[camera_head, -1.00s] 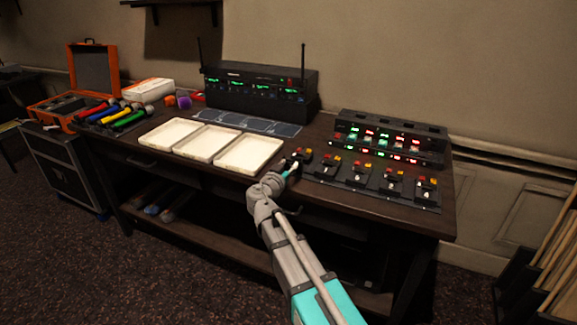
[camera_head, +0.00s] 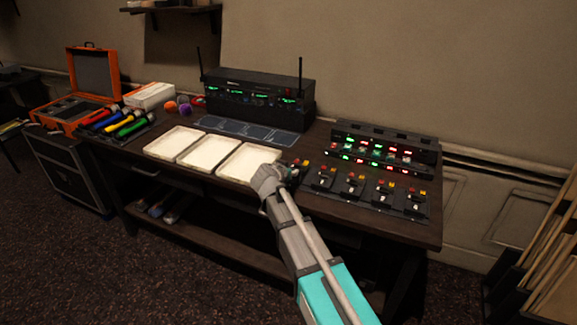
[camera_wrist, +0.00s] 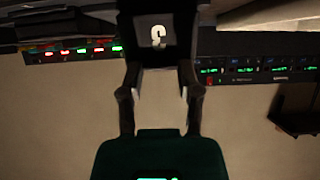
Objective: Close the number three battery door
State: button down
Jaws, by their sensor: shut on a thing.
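In the head view, my gripper (camera_head: 287,174) is at the left end of a row of black packs with red and yellow tops, near the right tray. In the wrist view my gripper (camera_wrist: 160,72) has its two fingers on either side of a black piece marked 3 (camera_wrist: 156,52). It is shut on that piece. I cannot tell whether the piece is the door alone or the whole pack, nor how far the door is open. The other packs (camera_head: 353,186) stand to the right in the head view. My gripper partly hides the nearest pack.
Three white trays (camera_head: 198,170) lie left of my gripper. A black receiver rack (camera_head: 260,98) with antennas stands behind. A lit charger rack (camera_head: 385,150) stands behind the packs. Coloured microphones (camera_head: 120,122) and an orange case (camera_head: 68,122) are at the far left.

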jog(key=g+p, duration=0.1)
jog(key=w+g+p, duration=0.1)
jog(key=p, duration=0.1)
jog(key=w+r+g+y+p, duration=0.1)
jog(key=shift+d+p, duration=0.3)
jog(key=g+p, duration=0.1)
jog(key=w+g+y+p, duration=0.1)
jog(key=shift+w+d+f+g, duration=0.1)
jog(key=shift+d+f+g, duration=0.1)
jog(key=shift+g, duration=0.1)
jog(key=g, duration=0.1)
jog(key=w+g+p, duration=0.1)
jog(key=f+g+y, duration=0.1)
jog(key=shift+w+d, duration=0.3)
jog(key=shift+w, duration=0.05)
jog(key=shift+w+d+f+g+y, duration=0.15)
jog(key=shift+g+y, duration=0.1)
jog(key=shift+g, duration=0.3)
jog(key=shift+w+f+g+y, duration=0.1)
jog(key=shift+f+g+y, duration=0.1)
jog(key=shift+g, duration=0.4)
jog(key=shift+w+d+f+g+y, duration=0.15)
jog(key=shift+g+y, duration=0.1)
jog(key=shift+g, duration=0.3)
jog(key=shift+a, duration=0.1)
jog(key=shift+c, duration=1.4)
grip_release()
